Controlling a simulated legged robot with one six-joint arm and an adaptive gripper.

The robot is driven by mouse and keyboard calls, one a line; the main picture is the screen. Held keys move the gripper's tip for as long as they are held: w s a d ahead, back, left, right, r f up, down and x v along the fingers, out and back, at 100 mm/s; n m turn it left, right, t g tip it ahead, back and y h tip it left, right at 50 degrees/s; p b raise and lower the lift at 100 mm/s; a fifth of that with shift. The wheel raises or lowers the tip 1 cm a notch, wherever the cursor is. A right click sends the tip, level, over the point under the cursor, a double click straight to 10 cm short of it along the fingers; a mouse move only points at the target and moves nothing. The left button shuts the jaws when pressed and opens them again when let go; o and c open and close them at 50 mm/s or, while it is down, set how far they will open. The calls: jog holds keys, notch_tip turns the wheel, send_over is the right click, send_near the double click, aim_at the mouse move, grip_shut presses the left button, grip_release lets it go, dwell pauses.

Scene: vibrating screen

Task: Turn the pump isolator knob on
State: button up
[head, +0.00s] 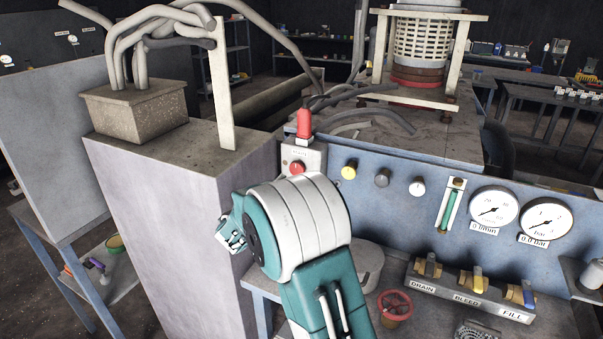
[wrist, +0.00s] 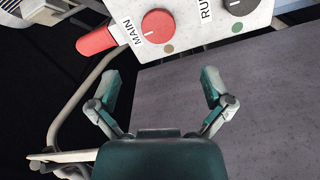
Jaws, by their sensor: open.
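No label naming the pump isolator is readable. A round red knob (wrist: 158,27) beside the label "MAIN" is on a light panel (wrist: 187,18) at the top of the wrist view. A red knob (head: 297,167) also shows in the head view, on a small grey box below a red lamp-like cylinder (head: 304,122). A dark knob (wrist: 238,6) sits beside a partly cut-off label "RU". My gripper (wrist: 161,88) is open and empty, its fingers apart and short of the red knob. In the head view my wrist hides most of it and the lower box.
A tall grey cabinet (head: 170,220) stands close left of my arm.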

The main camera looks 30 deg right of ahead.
aim_at(296, 171)
jog(key=x, duration=1)
jog(key=shift+w+d, duration=0.2)
jog(key=shift+d, duration=0.05)
jog(key=c, duration=1.1)
